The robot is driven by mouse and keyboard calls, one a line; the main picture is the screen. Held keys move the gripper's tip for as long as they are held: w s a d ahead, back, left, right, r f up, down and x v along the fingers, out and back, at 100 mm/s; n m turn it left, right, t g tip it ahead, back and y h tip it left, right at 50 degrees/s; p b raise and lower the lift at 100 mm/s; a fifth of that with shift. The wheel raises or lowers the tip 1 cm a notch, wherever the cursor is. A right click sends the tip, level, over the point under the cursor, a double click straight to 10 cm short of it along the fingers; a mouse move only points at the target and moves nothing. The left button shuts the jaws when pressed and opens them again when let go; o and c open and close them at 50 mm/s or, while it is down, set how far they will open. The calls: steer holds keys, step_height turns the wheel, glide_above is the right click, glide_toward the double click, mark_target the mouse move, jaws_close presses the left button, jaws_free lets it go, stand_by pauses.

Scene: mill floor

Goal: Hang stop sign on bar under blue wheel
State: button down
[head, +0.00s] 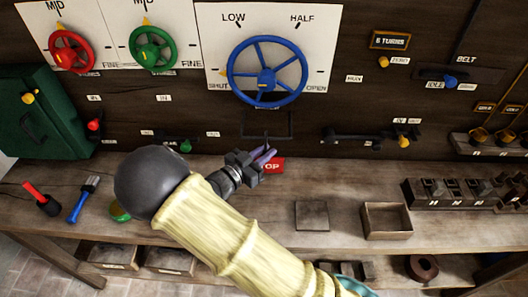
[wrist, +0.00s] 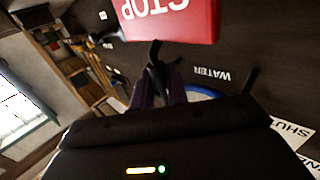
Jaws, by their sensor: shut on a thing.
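The red stop sign (head: 272,167) hangs below my gripper (head: 264,155) in the head view, partly hidden by it. The wrist view shows the red sign (wrist: 172,18) with its white lettering upside down. My gripper's purple fingers (wrist: 163,82) are shut on the sign's black hook (wrist: 155,55). The blue wheel (head: 267,71) is on the dark back wall, and part of it shows in the wrist view (wrist: 203,96). The black bar (head: 292,124) is under the wheel, above the gripper in the head view. I cannot tell the gap between hook and bar.
A wooden bench (head: 345,178) runs below the wall. A flat dark plate (head: 312,215) and an open wooden box (head: 386,220) are on its right. A red-handled tool (head: 36,195) and a blue-handled brush (head: 80,202) lie left. A black lever (head: 358,136) projects right of the bar.

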stand_by(0.3)
steer(key=c, duration=1.3)
jaws_free()
steer(key=shift+f, duration=0.1)
steer(key=b+v, duration=0.2)
steer(key=v, duration=1.5)
steer(key=shift+a+b, duration=0.2)
steer(key=shift+b, duration=0.15)
steer(key=shift+s, duration=0.1)
